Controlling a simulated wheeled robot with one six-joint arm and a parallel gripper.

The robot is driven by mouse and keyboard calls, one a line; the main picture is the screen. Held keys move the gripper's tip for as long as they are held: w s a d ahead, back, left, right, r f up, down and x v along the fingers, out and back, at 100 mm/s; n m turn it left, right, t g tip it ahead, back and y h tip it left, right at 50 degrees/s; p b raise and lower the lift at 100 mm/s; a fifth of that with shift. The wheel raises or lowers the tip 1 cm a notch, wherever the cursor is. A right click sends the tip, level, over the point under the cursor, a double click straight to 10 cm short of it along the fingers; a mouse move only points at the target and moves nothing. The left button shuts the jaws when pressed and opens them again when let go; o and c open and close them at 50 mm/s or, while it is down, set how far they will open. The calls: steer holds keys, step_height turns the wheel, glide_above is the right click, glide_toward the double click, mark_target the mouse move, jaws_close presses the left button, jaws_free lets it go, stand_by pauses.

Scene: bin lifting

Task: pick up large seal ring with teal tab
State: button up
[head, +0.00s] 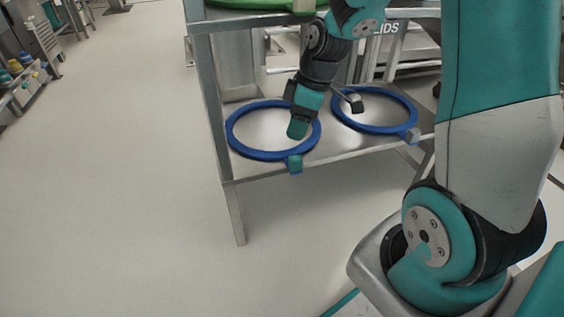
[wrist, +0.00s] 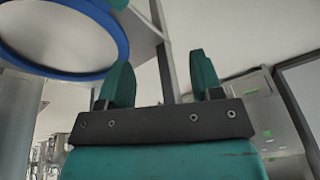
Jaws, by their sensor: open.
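A large blue seal ring (head: 231,133) lies flat on the left part of a metal shelf. Its teal tab (head: 294,164) sticks out at the shelf's front edge. The ring also shows at the upper left of the wrist view (wrist: 60,73), with part of its teal tab (wrist: 118,4) at the top edge. My gripper (head: 297,130) appears in front of the ring's right side in the head view and hides part of it. In the wrist view my gripper (wrist: 160,65) has its two teal fingers apart with nothing between them. The ring lies to the left of the fingers.
An upper shelf holds a green ring (head: 255,3). A metal post (head: 211,95) stands at the left. The floor at left is clear.

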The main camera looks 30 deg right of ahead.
mark_target(296, 157)
steer(key=w+d+f+n+y, duration=0.1)
steer(key=w+d+f+n, duration=0.2)
steer(key=d+f+n, duration=0.3)
steer(key=shift+m, duration=0.3)
steer(key=b+x, duration=0.6)
steer(key=x, duration=0.5)
steer(key=shift+a+f, duration=0.1)
steer(key=shift+f, duration=0.1)
steer(key=shift+r, duration=0.1)
steer(key=c, duration=1.1)
